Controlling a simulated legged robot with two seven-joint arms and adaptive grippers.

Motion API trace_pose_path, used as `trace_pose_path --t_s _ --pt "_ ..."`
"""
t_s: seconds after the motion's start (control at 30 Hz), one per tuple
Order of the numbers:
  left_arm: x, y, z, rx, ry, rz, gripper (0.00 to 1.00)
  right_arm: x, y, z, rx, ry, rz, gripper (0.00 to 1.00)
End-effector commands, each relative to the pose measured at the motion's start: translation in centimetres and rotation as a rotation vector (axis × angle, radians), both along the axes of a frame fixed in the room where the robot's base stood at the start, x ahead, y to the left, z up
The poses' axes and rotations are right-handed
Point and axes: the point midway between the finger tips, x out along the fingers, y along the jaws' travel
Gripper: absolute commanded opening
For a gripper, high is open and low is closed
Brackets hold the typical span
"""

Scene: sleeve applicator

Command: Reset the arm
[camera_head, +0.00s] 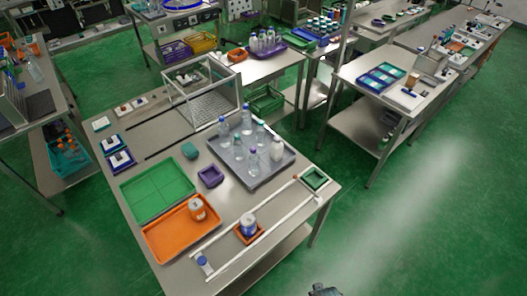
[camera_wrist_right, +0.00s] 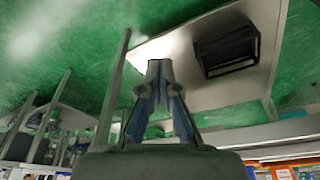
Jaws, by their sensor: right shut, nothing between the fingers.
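My right gripper (camera_wrist_right: 160,72) is in the middle of the right wrist view, with its fingers together and nothing between them. It is clear of any object there. In the head view a small dark part at the bottom edge, off the table's right front side, looks like the end of my right arm (camera_head: 324,290). The rest of that arm is out of the picture. My left gripper does not show in either view.
The steel table (camera_head: 290,215) holds a grey tray (camera_head: 240,182) of bottles, a green tray (camera_head: 157,190), an orange tray (camera_head: 172,238) with a jar (camera_head: 198,209), and a white-railed track with a jar (camera_head: 248,224) in a small orange holder. Green floor (camera_head: 420,225) lies open at right.

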Motion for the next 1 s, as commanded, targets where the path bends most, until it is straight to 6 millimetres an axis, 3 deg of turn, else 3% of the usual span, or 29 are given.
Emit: trace_pose_path --t_s 0.03,0.2,0.4,0.5,0.7,0.83,1.0 --pt "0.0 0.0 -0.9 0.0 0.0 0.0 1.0 -0.6 -0.1 -3.6 -0.002 0.019 0.002 0.0" --pt "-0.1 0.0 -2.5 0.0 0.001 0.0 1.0 -3.6 -0.5 -13.7 -0.006 0.055 0.009 0.0" --pt "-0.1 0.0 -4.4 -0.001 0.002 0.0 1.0 -9.6 -1.4 -23.7 -0.012 0.101 0.019 0.0" --pt "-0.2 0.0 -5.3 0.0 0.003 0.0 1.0 -13.1 -2.0 -27.5 -0.015 0.122 0.024 0.0" --pt "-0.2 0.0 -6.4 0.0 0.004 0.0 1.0 -18.7 -3.1 -31.7 -0.02 0.149 0.031 0.0" --pt "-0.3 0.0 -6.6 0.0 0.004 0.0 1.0 -20.3 -3.4 -32.5 -0.02 0.155 0.033 0.0" --pt "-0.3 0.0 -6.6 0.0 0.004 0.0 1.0 -20.7 -3.5 -32.5 -0.021 0.156 0.034 0.0"
